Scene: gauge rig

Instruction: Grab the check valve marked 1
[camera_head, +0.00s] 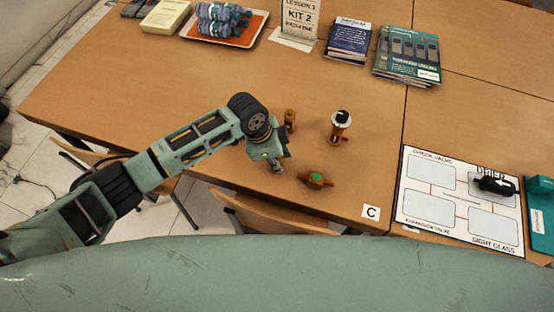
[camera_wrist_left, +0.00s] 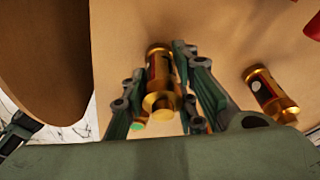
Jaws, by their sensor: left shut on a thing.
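My left gripper (camera_head: 277,166) is over the near part of the table. In the left wrist view its fingers (camera_wrist_left: 158,62) are shut on a brass cylindrical valve (camera_wrist_left: 161,85) with a dark band and a pale label. I cannot read a number on it. A second brass cylinder (camera_wrist_left: 270,93) with a pale label lies apart, to the right. In the head view a small brass cylinder (camera_head: 290,120) is just behind the gripper. The held valve is mostly hidden there. My right gripper is not in view.
A brass piece with a white collar and black top (camera_head: 340,125) stands to the right. A red and green fitting (camera_head: 317,180) lies near the table edge. A labelled board (camera_head: 408,200) with a black part (camera_head: 494,185) is at right. Booklets (camera_head: 407,55) are at the back.

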